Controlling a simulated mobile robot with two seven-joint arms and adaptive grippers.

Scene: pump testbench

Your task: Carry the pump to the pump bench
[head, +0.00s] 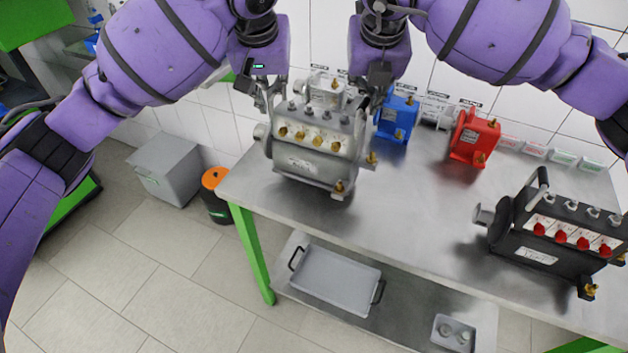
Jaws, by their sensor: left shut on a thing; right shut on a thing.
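A grey metal pump (315,160) with several brass fittings and a white label is at the left end of the steel table (400,205). I cannot tell whether it touches the tabletop or hangs just above it. My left gripper (268,102) is shut on the pump at its upper left. My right gripper (372,100) is shut on it at its upper right. The exact finger contacts are partly hidden. A black pump (550,225) with red fittings stands at the table's right end.
Behind are a small blue pump (396,118), a red pump (474,138) and a light grey one (326,90). The table's middle front is clear. A grey tray (335,280) lies on the lower shelf. A grey box (168,165) and an orange-topped bin (214,190) stand left.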

